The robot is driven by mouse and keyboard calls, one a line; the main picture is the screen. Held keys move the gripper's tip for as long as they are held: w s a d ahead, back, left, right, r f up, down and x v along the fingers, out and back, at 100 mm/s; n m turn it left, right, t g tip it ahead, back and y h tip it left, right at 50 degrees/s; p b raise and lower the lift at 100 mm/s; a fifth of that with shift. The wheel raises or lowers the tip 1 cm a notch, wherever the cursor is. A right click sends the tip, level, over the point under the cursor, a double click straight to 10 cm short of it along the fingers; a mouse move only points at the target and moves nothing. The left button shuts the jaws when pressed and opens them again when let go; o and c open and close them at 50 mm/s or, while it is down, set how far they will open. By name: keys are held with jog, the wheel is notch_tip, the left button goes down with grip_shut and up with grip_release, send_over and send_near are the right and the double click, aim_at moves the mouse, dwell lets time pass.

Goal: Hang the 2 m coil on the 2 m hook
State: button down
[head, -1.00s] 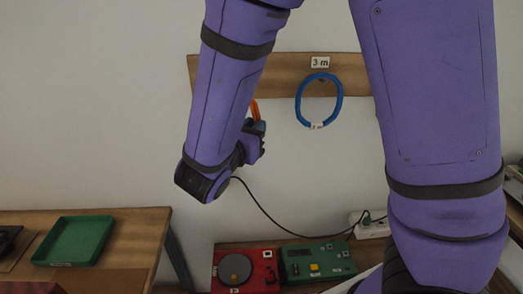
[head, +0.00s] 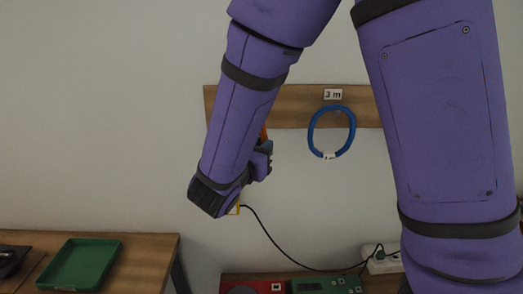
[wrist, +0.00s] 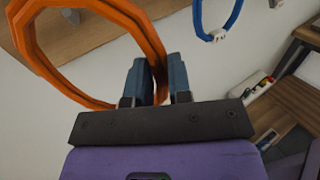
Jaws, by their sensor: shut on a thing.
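An orange coil (wrist: 150,35) is held in my gripper (wrist: 156,80), which is shut on its lower right part in the wrist view. In the head view my gripper (head: 265,152) is in front of the wall, just below the wooden board (head: 290,115), and only a sliver of the orange coil (head: 264,132) shows beside my arm. No length label on the orange coil is readable. In the wrist view a small dark and white thing (wrist: 70,15) shows on the board, seen through the coil; it may be a hook. The 2 m label is not readable anywhere.
A blue coil (head: 312,132) hangs under the "3 m" label (head: 333,94), right of my gripper. A black cable (head: 262,228) runs to a white power strip (head: 383,263). A green tray (head: 84,265) lies on the left table. A yellow edge (head: 238,209) shows below my wrist.

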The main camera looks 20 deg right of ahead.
jog(key=w+d+f, duration=0.2)
jog(key=w, duration=0.5)
jog(key=shift+w+d, duration=0.2)
dwell(0.9)
jog(key=shift+f, duration=0.1)
dwell(0.5)
jog(key=c, duration=1)
grip_release()
jog(key=shift+o, duration=0.2)
jog(key=shift+a, duration=0.1)
jog(key=v, duration=1.1)
notch_tip(320, 180, down, 7)
dwell(0.3)
